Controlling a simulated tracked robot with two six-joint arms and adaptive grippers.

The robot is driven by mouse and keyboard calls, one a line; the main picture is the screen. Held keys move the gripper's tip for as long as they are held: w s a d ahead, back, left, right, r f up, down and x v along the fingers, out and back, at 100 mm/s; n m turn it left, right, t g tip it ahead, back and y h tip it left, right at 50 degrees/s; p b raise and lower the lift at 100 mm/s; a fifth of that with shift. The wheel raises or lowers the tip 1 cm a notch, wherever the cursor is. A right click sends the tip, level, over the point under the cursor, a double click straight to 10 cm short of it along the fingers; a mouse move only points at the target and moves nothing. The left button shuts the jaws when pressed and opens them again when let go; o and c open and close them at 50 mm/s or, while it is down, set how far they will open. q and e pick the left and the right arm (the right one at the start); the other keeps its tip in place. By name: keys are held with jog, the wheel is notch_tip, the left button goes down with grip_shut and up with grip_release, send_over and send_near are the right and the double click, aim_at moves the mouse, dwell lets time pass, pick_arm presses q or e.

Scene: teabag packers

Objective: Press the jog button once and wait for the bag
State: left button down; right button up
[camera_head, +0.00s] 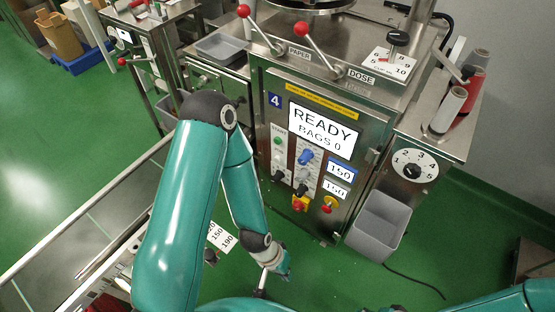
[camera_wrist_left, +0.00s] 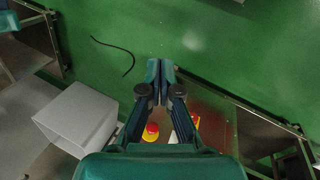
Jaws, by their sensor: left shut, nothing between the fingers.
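The screen (camera_head: 321,131) reads READY, BAGS 0. My left gripper (camera_wrist_left: 160,72) is shut and empty in the left wrist view, its fingertips over green floor beyond the panel's red button (camera_wrist_left: 151,131). In the head view my left arm reaches down in front of the machine, its fingertips unclear. My right gripper is not in view.
A grey bin (camera_head: 381,226) hangs at the machine's lower right; it also shows in the left wrist view (camera_wrist_left: 76,118). A red button (camera_head: 328,204) and a red-yellow switch (camera_head: 299,203) sit low on the panel. Red-knobbed levers (camera_head: 303,28) stand on top.

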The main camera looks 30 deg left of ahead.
aim_at(278, 159)
pick_arm(q)
jog(key=w+a+f+m+t+y+b, duration=0.15)
jog(key=w+a+f+t+b, duration=0.3)
jog(key=w+b, duration=0.45)
jog(key=w+a+f+t+y+b, duration=0.3)
jog(key=w+a+f+b, duration=0.15)
jog(key=w+b, duration=0.4)
jog(key=w+a+r+t+y+b, duration=0.2)
jog(key=a+y+b, duration=0.3)
jog(key=a+b, duration=0.2)
jog(key=w+a+r+t+y+b, duration=0.2)
jog(key=a+y+b, duration=0.3)
jog(key=a+b, duration=0.3)
jog(key=shift+w+r+b, duration=0.35)
jog(key=shift+r+b, duration=0.45)
jog(key=shift+b, duration=0.1)
jog(key=shift+d, duration=0.1)
jog(key=w+p, duration=0.1)
jog(key=w, duration=0.7)
jog(key=shift+w+d, duration=0.35)
jog(key=shift+w, duration=0.05)
